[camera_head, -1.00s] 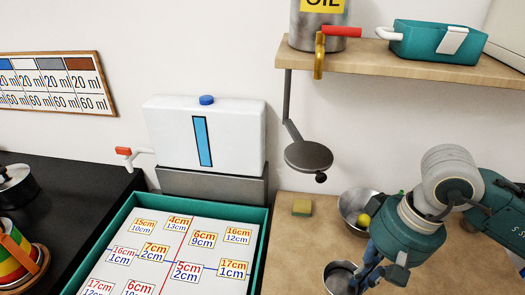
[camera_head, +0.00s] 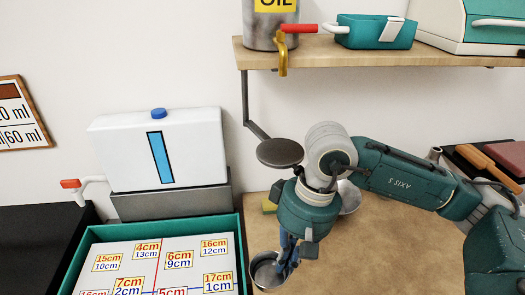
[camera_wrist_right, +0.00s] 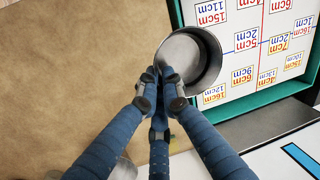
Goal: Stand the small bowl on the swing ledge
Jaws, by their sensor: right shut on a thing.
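The small bowl (camera_head: 264,275), a grey metal cup-like bowl, is at the lower middle of the head view, just right of the teal tray's edge. My right gripper (camera_head: 286,262) is shut on its rim. In the wrist view the small bowl (camera_wrist_right: 205,62) is beyond my fingertips (camera_wrist_right: 165,82) and overlaps the tray's edge; its height above the counter is unclear. The swing ledge (camera_head: 280,152), a dark round disc on a bent rod under the shelf, is empty, above and behind the small bowl. My left gripper is out of view.
A larger metal bowl (camera_head: 349,197) is partly hidden behind my right arm. A sponge (camera_head: 269,206) lies below the swing ledge. The teal tray (camera_head: 240,240) and a white tank (camera_head: 190,150) are at left. The shelf (camera_head: 400,52) holds an oil can (camera_head: 262,28).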

